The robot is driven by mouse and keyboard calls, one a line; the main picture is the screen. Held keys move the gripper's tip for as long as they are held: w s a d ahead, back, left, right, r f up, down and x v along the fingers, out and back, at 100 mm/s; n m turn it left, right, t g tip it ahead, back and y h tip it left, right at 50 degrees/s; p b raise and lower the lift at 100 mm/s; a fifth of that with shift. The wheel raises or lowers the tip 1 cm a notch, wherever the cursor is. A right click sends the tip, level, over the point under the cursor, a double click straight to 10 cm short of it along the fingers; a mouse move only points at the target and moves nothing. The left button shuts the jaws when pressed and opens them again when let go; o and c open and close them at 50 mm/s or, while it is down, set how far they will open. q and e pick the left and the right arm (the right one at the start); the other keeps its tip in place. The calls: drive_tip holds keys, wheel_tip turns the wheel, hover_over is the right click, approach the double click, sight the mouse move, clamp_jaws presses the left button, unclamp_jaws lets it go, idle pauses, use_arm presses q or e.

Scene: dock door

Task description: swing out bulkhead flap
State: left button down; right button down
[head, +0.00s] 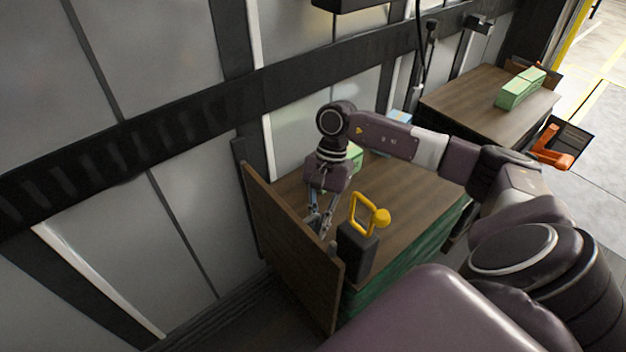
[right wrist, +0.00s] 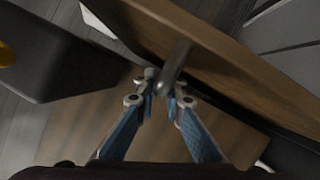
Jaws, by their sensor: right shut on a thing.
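The bulkhead flap (head: 290,250) is an upright brown wooden panel at the left side of a wood-topped counter. It also crosses the upper part of the right wrist view (right wrist: 235,65). A grey metal handle (right wrist: 175,68) sticks out from its face. My right gripper (head: 321,217) reaches down beside the flap's inner face. In the right wrist view its blue-padded fingers (right wrist: 163,90) are shut on the handle, with the handle's end between the fingertips. The handle is too small to make out in the head view. My left gripper is not in view.
A black box (head: 356,254) with a yellow loop handle (head: 362,208) stands close to the gripper at the flap's near end. The counter top (head: 420,195) is mostly bare. A second table (head: 470,100) with green packs (head: 520,90) stands farther back. A wall runs along the left.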

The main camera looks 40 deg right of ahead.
idle(0.3)
drive_tip(key=c, duration=2)
unclamp_jaws()
drive_tip(key=v, duration=1.2)
